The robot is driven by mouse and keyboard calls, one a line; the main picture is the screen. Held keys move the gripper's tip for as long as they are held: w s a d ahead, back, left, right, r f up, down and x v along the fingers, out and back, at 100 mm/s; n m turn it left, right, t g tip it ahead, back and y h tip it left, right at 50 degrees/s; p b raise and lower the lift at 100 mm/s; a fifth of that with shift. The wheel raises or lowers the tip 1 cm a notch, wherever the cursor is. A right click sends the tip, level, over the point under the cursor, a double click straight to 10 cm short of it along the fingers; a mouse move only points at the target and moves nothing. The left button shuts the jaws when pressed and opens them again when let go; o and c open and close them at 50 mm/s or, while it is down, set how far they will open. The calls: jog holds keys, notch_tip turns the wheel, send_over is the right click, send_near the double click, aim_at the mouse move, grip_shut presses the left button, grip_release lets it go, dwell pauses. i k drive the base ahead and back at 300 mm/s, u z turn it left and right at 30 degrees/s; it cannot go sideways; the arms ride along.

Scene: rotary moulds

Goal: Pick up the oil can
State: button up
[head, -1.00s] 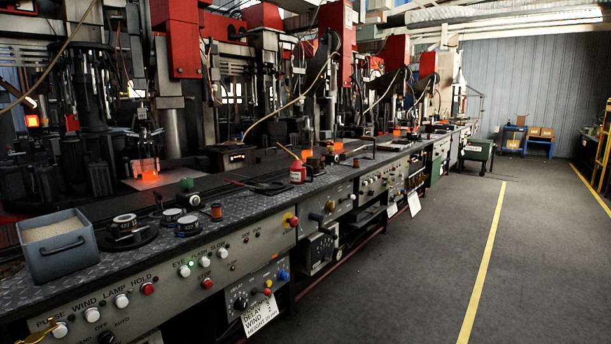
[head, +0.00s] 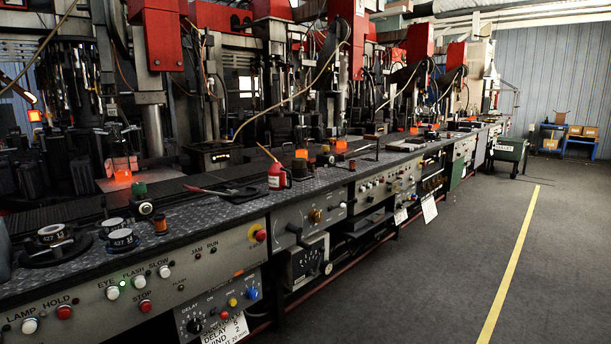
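The oil can (head: 277,177) is a small red can with a pale label and a thin yellowish spout that slants up to the left. It stands upright near the front edge of the long machine bench (head: 225,210), just left of the middle of the head view. Nothing covers it. My gripper is not in view, so its state and its distance from the can are not shown.
Tongs or a similar flat tool (head: 225,192) lie just left of the can. A copper-coloured spool (head: 160,224) and labelled round tins (head: 122,239) stand further left. Dark machines rise behind the bench. The grey floor (head: 440,270) to the right is clear.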

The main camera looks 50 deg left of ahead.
aim_at(277, 173)
jog(key=u, duration=0.05)
jog(key=i, duration=2.5)
jog(key=u, duration=3.3)
jog(key=i, duration=1)
